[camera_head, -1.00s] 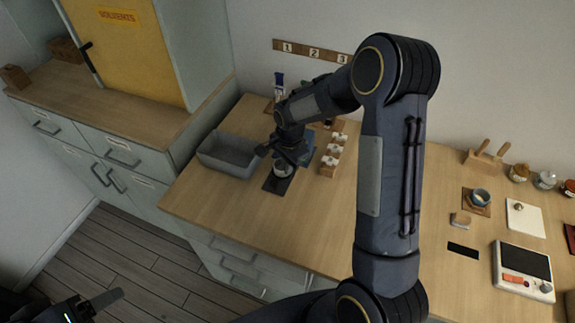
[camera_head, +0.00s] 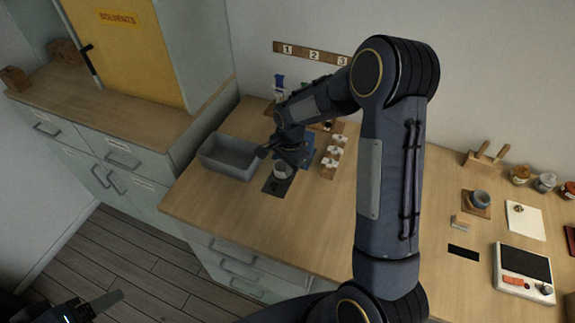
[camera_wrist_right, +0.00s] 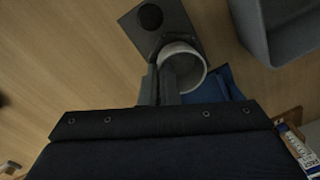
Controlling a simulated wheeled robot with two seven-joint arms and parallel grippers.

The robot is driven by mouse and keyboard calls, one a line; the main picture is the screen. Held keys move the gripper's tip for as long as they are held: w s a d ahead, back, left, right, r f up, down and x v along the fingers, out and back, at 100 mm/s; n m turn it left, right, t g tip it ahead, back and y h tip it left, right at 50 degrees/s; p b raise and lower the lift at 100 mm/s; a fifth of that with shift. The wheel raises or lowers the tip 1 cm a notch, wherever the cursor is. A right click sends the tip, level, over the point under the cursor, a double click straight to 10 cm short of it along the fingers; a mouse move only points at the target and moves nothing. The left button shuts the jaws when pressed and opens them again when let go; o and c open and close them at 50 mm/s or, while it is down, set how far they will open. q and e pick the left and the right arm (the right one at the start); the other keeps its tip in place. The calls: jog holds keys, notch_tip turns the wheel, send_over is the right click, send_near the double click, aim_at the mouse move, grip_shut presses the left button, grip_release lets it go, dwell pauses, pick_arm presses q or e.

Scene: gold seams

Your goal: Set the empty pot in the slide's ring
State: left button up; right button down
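The light pot (camera_head: 282,170) is at the far part of the dark slide (camera_head: 272,187) on the bench. In the right wrist view the pot (camera_wrist_right: 193,54) shows its pale rim and overlaps the end of the slide (camera_wrist_right: 180,22). A round black spot lies on the slide's other end. My right gripper (camera_wrist_right: 160,68) has its fingers close together at the pot's rim, seemingly one inside and one outside. The slide's ring and the pot's base are hidden, so I cannot tell whether it is seated. My left gripper (camera_head: 105,302) is at the bottom left, away from the bench.
A grey bin (camera_head: 228,156) stands left of the slide. A wooden rack with small white-topped items (camera_head: 331,158) stands to its right. A blue item (camera_wrist_right: 212,86) lies beside the pot.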

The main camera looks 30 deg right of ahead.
pick_arm(q)
jog(key=shift+f+b, duration=0.45)
jog(key=shift+f, duration=0.75)
pick_arm(e)
jog(key=shift+f, duration=1.15)
jog(key=c, duration=1.6)
grip_release()
pick_arm(q)
jog(key=shift+r, duration=0.1)
pick_arm(e)
jog(key=shift+r, duration=0.1)
jog(key=shift+s+r+p, duration=0.1)
jog(key=shift+r+p, duration=0.95)
jog(key=shift+r, duration=0.3)
jog(key=shift+s+a+r+p, duration=0.15)
jog(key=shift+r+p, duration=0.45)
jog(key=shift+r, duration=0.35)
pick_arm(q)
notch_tip(320, 180, up, 4)
jog(key=shift+f, duration=0.25)
pick_arm(e)
jog(key=shift+d+r, duration=0.2)
jog(key=shift+r, duration=0.05)
